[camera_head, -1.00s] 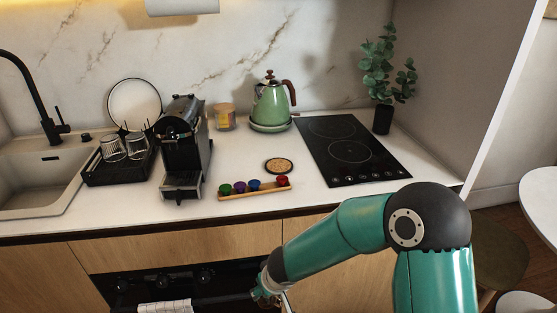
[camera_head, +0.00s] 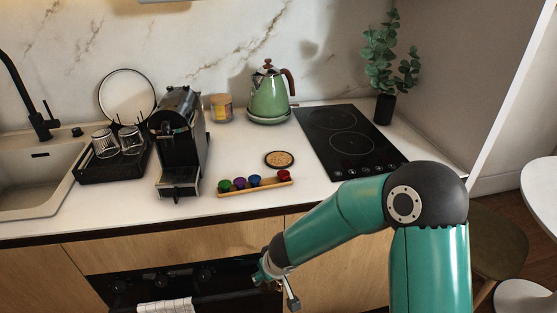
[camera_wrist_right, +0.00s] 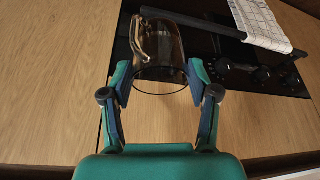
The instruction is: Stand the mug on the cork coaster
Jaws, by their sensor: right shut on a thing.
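The cork coaster (camera_head: 279,159), round with a dark rim, lies empty on the white counter behind the capsule holder. My right gripper (camera_head: 272,278) is low in front of the cabinet, by the oven, below the counter edge. In the right wrist view my right gripper (camera_wrist_right: 158,82) is shut on a smoky brown glass mug (camera_wrist_right: 162,72), one finger on each side. The mug's handle points to the upper left there. The mug cannot be made out in the head view. My left gripper is not in view.
A wooden holder (camera_head: 255,187) with several coloured capsules lies between the coaster and the counter's front edge. The coffee machine (camera_head: 178,145) stands left, the green kettle (camera_head: 268,97) behind, the black hob (camera_head: 350,142) right. The oven handle with a towel (camera_wrist_right: 265,25) is near the mug.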

